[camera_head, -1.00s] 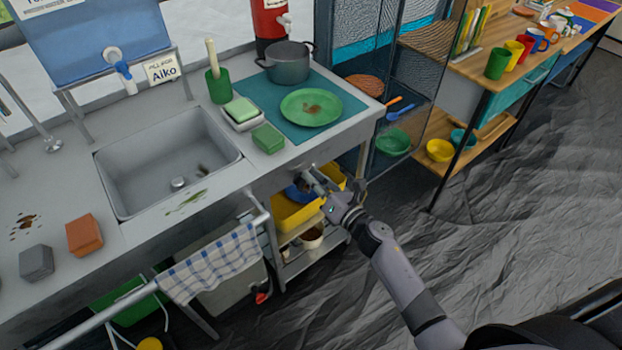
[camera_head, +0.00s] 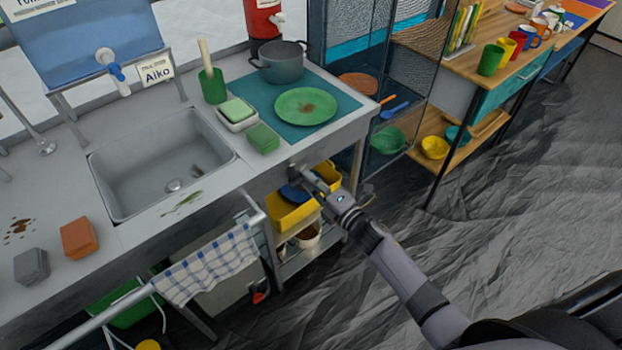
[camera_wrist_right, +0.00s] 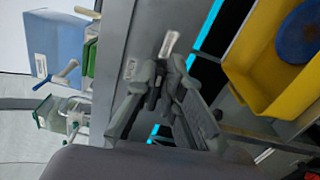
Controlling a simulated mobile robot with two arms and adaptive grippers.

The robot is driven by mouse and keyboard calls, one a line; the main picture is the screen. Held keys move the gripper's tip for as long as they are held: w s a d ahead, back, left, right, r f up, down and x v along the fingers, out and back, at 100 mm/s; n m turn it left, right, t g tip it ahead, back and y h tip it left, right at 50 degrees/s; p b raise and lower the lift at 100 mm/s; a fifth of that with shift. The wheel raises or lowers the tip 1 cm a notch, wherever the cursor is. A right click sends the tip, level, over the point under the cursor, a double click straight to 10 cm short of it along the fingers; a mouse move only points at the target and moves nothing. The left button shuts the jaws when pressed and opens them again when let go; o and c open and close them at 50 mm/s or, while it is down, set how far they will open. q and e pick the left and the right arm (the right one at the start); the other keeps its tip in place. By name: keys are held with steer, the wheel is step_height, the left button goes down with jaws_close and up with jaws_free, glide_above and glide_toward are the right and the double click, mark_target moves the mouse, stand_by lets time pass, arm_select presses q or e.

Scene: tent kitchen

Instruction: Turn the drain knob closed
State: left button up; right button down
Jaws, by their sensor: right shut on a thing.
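The drain knob (camera_head: 293,168) is on the front face of the counter, below the teal mat and right of the sink, and is mostly hidden by my gripper. My right gripper (camera_head: 303,174) reaches up to this front panel from the right and is shut on the knob. In the right wrist view its fingers (camera_wrist_right: 163,78) are close against the grey panel, beside two small pale labels (camera_wrist_right: 170,43). The knob's turn angle cannot be made out. The sink (camera_head: 160,165) has its round drain (camera_head: 174,185) in the basin floor. My left gripper is not in view.
A yellow bin (camera_head: 290,214) with a blue item stands just below my right gripper. A towel (camera_head: 208,262) hangs on a rail to the left. The green plate (camera_head: 306,105) and pot (camera_head: 282,62) stand on the counter above. Open floor lies to the right.

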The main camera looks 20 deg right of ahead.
steer(key=shift+f+m, duration=0.2)
steer(key=shift+m, duration=0.4)
steer(key=c, duration=1.7)
jaws_free()
steer(key=v, duration=1.2)
